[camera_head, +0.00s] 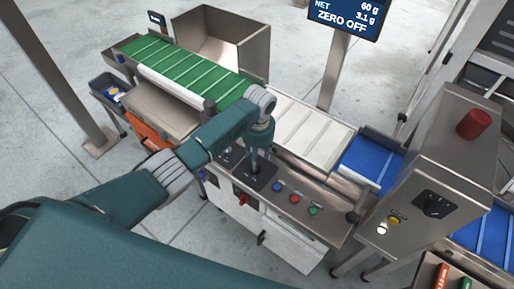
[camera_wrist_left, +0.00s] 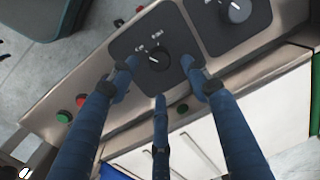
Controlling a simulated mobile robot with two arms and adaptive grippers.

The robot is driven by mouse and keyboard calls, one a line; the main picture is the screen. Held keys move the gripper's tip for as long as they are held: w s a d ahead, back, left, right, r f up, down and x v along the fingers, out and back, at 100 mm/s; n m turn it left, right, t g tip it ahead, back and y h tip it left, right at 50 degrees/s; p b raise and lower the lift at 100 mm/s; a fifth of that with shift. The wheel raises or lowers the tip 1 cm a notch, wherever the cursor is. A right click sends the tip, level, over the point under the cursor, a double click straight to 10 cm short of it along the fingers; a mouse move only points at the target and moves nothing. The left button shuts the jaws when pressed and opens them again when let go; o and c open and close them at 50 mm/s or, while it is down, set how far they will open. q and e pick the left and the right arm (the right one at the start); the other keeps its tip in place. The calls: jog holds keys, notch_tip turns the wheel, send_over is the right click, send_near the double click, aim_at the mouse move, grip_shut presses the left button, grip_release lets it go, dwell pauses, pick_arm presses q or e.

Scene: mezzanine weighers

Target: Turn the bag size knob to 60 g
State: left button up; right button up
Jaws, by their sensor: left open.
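My left gripper (camera_head: 256,168) reaches down to the control panel in the head view. In the left wrist view its open fingers (camera_wrist_left: 161,86) spread around a dark round knob (camera_wrist_left: 153,57) on a black plate, with gaps visible between the fingertips and the knob. A white pointer line shows on this knob; its small labels are too blurred to read. A second knob (camera_wrist_left: 237,10) with a white pointer is on the neighbouring plate. I cannot tell from the labels which one is the bag size knob. The display (camera_head: 345,14) reads 60 g, NET 3.1 g and ZERO OFF.
Blue, red and green buttons (camera_head: 295,198) line the panel right of my gripper. A red switch (camera_head: 243,199) sits on the front below. The right cabinet (camera_head: 430,160) carries another dark knob (camera_head: 432,206) and a red emergency button (camera_head: 474,124). Conveyor belts (camera_head: 180,64) run behind the panel.

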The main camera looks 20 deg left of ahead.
pick_arm(q)
notch_tip(320, 180, up, 6)
jog(key=shift+d+r, duration=0.15)
jog(key=shift+r, duration=0.05)
dwell(0.4)
